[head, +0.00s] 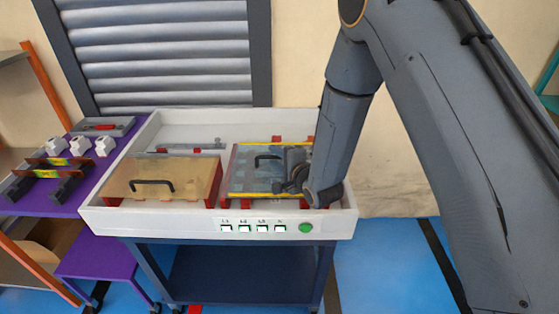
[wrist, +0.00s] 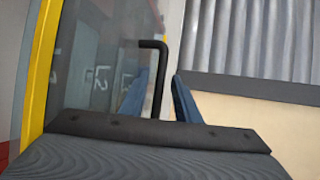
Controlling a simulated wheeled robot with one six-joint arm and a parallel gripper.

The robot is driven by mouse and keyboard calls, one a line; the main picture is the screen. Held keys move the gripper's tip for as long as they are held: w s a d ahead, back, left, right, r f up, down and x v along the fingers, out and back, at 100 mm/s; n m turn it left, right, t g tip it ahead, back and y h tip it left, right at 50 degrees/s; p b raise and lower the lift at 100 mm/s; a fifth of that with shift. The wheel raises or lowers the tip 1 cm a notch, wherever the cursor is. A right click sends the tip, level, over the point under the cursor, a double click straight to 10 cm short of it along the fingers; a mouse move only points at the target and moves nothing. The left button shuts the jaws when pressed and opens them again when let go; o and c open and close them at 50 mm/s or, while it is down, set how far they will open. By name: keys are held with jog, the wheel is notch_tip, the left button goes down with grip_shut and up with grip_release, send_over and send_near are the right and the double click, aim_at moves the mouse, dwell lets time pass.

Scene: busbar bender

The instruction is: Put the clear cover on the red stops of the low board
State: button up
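A see-through panel with yellow edges and a black handle (head: 266,157), which looks like the clear cover (head: 245,172), is at the right of the white tray. In the wrist view, the clear cover (wrist: 95,75) shows a yellow edge at left and a number behind it. My gripper (wrist: 160,85) is at the handle, its blue fingers either side of the bar with small visible gaps. In the head view, my gripper (head: 284,181) is low over the cover's right part, which my wrist hides. Red stops (head: 277,139) show at the back. Whether the cover touches stops is unclear.
The white tray (head: 105,222) stands on a blue cart. A tan panel (head: 190,172) with a black handle and red supports lies left of the cover. A purple table (head: 45,206) with several parts is at far left. A green button (head: 306,228) is on the front.

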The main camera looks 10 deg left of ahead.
jog(key=b+v, duration=0.2)
jog(key=v, duration=1)
jog(key=shift+r+b, duration=0.2)
jog(key=shift+b, duration=0.1)
jog(key=shift+w+d, duration=0.15)
jog(key=shift+d, duration=0.1)
jog(key=d+n+h, duration=0.1)
jog(key=d, duration=0.1)
jog(key=w+d+n+h, duration=0.1)
jog(key=d+h, duration=0.1)
jog(key=d, duration=0.1)
jog(key=d+g+h, duration=0.1)
jog(key=d, duration=0.2)
jog(key=shift+w+d+f+n, duration=0.25)
jog(key=shift+w+f+n, duration=0.05)
jog(key=shift+w+n, duration=0.1)
jog(key=d+h, duration=0.1)
jog(key=d, duration=0.1)
jog(key=s+d+n+g+h, duration=0.1)
jog(key=d, duration=0.2)
jog(key=s+d+n+g+h, duration=0.1)
jog(key=d, duration=0.2)
jog(key=shift+d, duration=0.1)
jog(key=s+d+r+n+g+h, duration=0.3)
jog(key=s+d+n+g, duration=0.3)
jog(key=s+d, duration=0.6)
jog(key=s+g, duration=0.1)
jog(key=s, duration=0.3)
jog(key=shift+s+d+r, duration=0.3)
jog(key=shift+r, duration=0.05)
